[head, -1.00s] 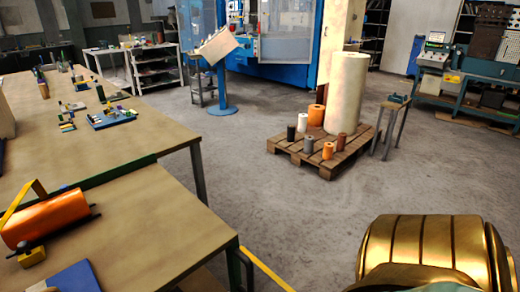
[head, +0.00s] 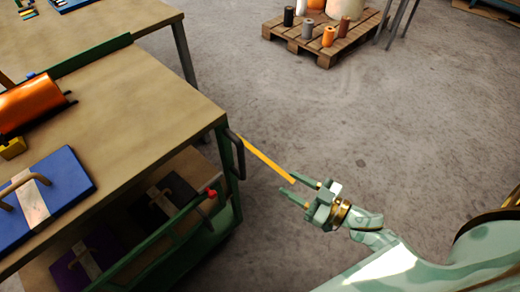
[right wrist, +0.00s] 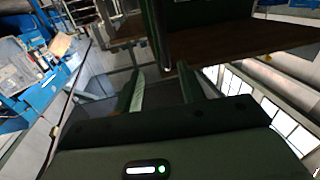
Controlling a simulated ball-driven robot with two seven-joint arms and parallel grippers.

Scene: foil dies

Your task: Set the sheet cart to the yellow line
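The green-framed cart (head: 150,85) with a wooden top stands at the left in the head view. A dark upright handle (head: 239,157) is on its right end. The yellow line (head: 265,159) runs on the floor from near the handle toward my right gripper. My right gripper (head: 289,184) is open and empty, to the right of the handle and apart from it. In the right wrist view the fingers (right wrist: 160,90) are spread, with a dark upright bar (right wrist: 157,38) ahead between them. My left gripper is not in view.
On the cart top lie an orange roll (head: 32,103) and a blue plate (head: 70,180) with a handle. Darker plates lie on the lower shelf. A pallet (head: 345,45) with several rolls stands at the back. The floor (head: 350,120) between is clear.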

